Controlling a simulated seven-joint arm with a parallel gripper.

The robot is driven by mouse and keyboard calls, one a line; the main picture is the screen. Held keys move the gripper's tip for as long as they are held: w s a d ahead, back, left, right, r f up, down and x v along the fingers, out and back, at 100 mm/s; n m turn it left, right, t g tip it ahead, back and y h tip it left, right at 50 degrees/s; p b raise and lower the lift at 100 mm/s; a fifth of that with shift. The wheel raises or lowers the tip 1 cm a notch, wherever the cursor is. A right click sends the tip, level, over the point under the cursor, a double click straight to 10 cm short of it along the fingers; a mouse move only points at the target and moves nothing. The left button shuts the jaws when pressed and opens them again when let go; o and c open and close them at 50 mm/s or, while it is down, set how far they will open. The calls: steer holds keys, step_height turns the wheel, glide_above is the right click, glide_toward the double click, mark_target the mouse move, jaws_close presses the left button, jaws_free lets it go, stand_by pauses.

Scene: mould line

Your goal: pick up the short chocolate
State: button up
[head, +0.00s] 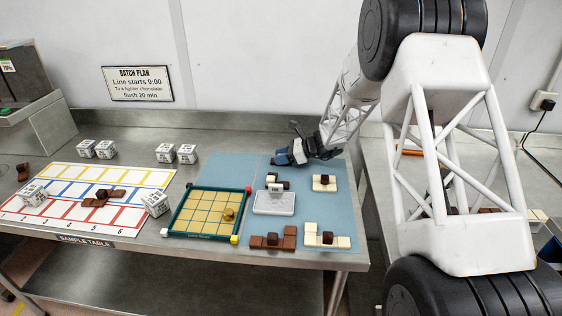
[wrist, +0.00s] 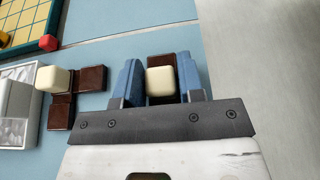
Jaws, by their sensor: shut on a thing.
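A short dark chocolate (wrist: 160,60) with a cream cube knob (wrist: 160,80) on top is between the blue fingers of my gripper (wrist: 160,76) in the wrist view. The fingers are shut on the knob from both sides. In the head view my gripper (head: 283,158) is at the back edge of the blue mat, and the held piece is mostly hidden there. I cannot tell whether the piece is clear of the mat. Another dark chocolate (wrist: 62,108) with a cream knob lies to the left, beside the grey scale; it also shows in the head view (head: 279,184).
The blue mat (head: 340,205) bears the grey scale (head: 273,203), a white piece (head: 325,187), a brown piece (head: 290,232) and a cream piece (head: 341,241). A green-framed grid board (head: 207,237) is left of them. White printed cubes (head: 155,204) stand further left.

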steer(key=shift+r, duration=5)
